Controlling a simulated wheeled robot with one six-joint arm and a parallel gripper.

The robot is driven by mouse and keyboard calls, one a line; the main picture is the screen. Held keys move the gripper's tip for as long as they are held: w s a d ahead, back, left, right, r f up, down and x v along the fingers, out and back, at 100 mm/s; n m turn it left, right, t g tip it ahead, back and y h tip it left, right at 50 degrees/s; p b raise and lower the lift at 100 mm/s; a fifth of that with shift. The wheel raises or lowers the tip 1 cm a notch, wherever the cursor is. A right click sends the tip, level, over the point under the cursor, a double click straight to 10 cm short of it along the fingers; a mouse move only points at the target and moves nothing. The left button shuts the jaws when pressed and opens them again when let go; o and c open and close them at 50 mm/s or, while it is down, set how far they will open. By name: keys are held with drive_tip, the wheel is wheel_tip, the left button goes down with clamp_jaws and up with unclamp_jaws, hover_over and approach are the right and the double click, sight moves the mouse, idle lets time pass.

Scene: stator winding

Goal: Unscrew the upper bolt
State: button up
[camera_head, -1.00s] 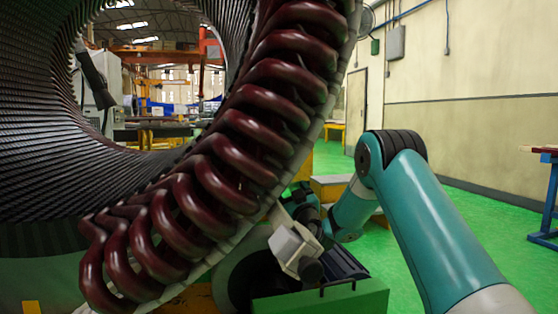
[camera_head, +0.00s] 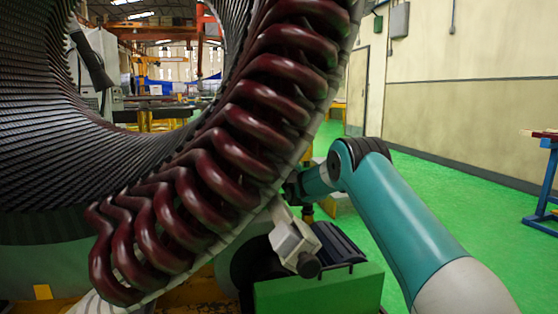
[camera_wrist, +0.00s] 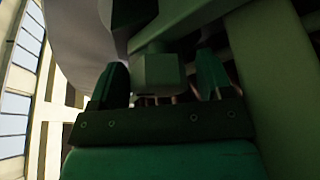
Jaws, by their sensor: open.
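A dull green hexagonal bolt head (camera_wrist: 158,72) shows in the wrist view. It is below a larger, pale flat-sided part in the picture. My gripper (camera_wrist: 160,88) is open, with one dark green finger on each side of the bolt head. Gaps show between the head and both fingers in the picture; how deep the fingers reach along it cannot be told. In the head view my teal arm reaches in from the right, and its end goes behind the coils, so the gripper and bolt are hidden there.
The large stator with dark red coils (camera_head: 230,165) fills the left and middle. A green box (camera_head: 318,290) and a white block (camera_head: 293,238) are below the arm's end. Green floor (camera_head: 450,190) is clear at right, with a blue stand (camera_head: 545,185) at the edge.

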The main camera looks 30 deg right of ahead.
drive_tip(key=c, duration=0.9)
drive_tip(key=shift+f+n+b, duration=0.1)
drive_tip(key=shift+n+b, duration=0.2)
drive_tip(key=shift+b, duration=0.2)
drive_tip(key=shift+f+n+y+b, duration=0.15)
drive_tip(key=shift+n+y+b, duration=0.35)
drive_tip(key=shift+n+b, duration=0.3)
drive_tip(key=n+y+b, duration=0.1)
drive_tip(key=n+b, duration=0.2)
drive_tip(key=shift+y+b, duration=0.3)
drive_tip(key=shift+b, duration=0.1)
drive_tip(key=n+g+y+b, duration=0.1)
drive_tip(key=n+b, duration=0.1)
drive_tip(key=n, duration=0.1)
drive_tip(key=shift+y, duration=0.3)
drive_tip(key=shift+a+n+g+y+b, duration=0.1)
drive_tip(key=shift+n+g+y+b, duration=0.4)
drive_tip(key=shift+n+b, duration=1.1)
drive_tip(key=shift+n+p, duration=0.4)
drive_tip(key=shift+n, duration=0.2)
